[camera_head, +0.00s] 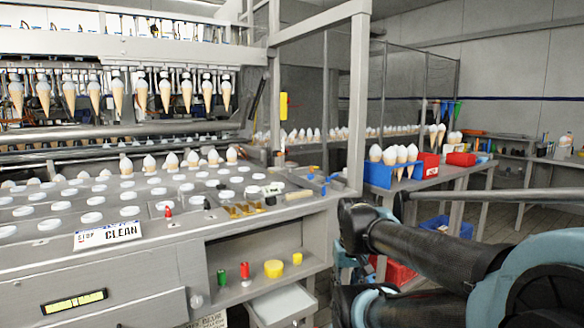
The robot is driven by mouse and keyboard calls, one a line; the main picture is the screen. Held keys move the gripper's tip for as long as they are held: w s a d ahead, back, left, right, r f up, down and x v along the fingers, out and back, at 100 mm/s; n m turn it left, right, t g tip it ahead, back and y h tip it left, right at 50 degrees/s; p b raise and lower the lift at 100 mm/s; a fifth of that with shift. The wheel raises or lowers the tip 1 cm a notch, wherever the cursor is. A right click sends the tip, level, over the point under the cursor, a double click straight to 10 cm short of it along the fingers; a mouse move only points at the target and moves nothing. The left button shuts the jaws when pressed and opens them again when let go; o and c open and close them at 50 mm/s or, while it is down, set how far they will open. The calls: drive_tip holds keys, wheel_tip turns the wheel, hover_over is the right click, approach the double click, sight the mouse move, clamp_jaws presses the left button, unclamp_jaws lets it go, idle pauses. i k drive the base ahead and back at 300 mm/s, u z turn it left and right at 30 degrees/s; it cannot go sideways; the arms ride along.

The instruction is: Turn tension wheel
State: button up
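I cannot pick out the tension wheel for certain. The machine (150,240) fills the left side, with a row of hanging ice cream cones (117,95) above a flat deck of round white-topped holes. A yellow round piece (273,269) sits in the open recess at the machine's front right, and a smaller yellow piece (297,259) is beside it. Their function is not clear. My dark arm links with pale blue joints fill the lower right, to the right of the machine's front corner. My gripper is not visible, so its position and hold are hidden.
Green (221,278) and red (245,271) cylinders stand in the recess. A white drawer or bin (283,304) lies below it. A grey post (358,100) rises at the machine's corner. A blue box (379,173) of cones stands on a table behind my arm.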

sight(290, 165)
drive_tip(key=u, duration=1.8)
drive_tip(key=k, duration=0.85)
drive_tip(key=z, duration=1.6)
drive_tip(key=i, duration=1)
drive_tip(key=u, duration=0.05)
